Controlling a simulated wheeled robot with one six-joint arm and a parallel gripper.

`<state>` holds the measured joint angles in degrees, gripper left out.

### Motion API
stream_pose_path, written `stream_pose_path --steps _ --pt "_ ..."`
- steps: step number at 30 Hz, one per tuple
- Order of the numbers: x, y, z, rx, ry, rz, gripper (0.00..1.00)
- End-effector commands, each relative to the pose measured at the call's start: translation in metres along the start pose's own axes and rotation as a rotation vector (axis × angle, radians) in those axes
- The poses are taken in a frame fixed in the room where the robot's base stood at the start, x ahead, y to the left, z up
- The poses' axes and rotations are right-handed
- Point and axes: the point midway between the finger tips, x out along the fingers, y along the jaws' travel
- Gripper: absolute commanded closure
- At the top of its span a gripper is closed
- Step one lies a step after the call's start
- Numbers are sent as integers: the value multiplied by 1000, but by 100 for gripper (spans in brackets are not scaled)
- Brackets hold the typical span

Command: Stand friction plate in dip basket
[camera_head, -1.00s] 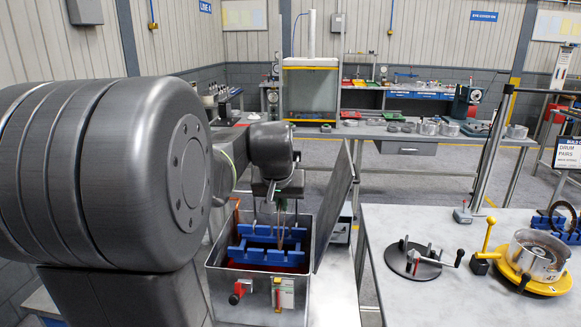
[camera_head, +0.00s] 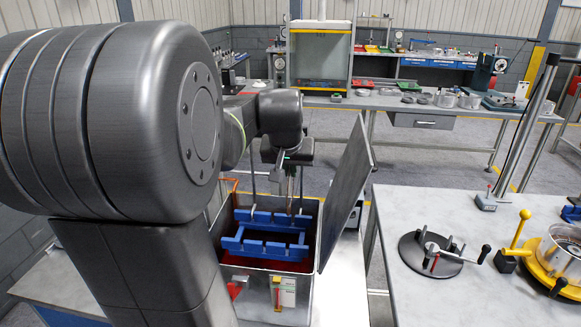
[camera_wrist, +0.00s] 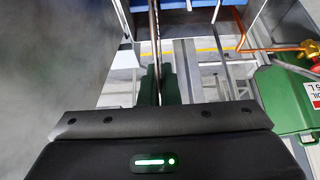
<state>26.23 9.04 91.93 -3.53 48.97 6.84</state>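The friction plate shows edge-on as a thin brownish strip (camera_head: 302,182) below my gripper (camera_head: 290,168) in the head view. In the wrist view the plate is a narrow upright strip (camera_wrist: 155,35) between the green finger pads of my gripper (camera_wrist: 159,85), which look shut on it. The blue dip basket (camera_head: 262,248), with notched rails, sits inside an open metal tank. The plate hangs upright over the basket's far right part, its lower edge near the far rail; I cannot tell whether it touches. A blue edge of the basket (camera_wrist: 180,4) shows at the wrist view's top.
The tank (camera_head: 300,290) has a raised lid (camera_head: 347,190) close on the gripper's right. On the right table stand a dark round fixture (camera_head: 430,255) and a yellow-based fixture (camera_head: 560,262). A green can (camera_wrist: 285,100) is at the wrist view's right.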

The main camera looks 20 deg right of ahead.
Motion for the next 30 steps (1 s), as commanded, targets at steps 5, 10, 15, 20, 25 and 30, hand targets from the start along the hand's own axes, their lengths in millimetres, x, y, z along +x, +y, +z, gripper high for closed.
stream_pose_path --steps 5,10,15,20,25,30 --pt "14 0 8 0 1 0 100" --pt "24 0 14 0 0 0 100" --pt "34 0 20 0 -1 0 100" --pt "44 0 26 0 0 0 100" --pt "54 0 32 0 1 0 100" --pt "64 0 38 0 1 0 100"
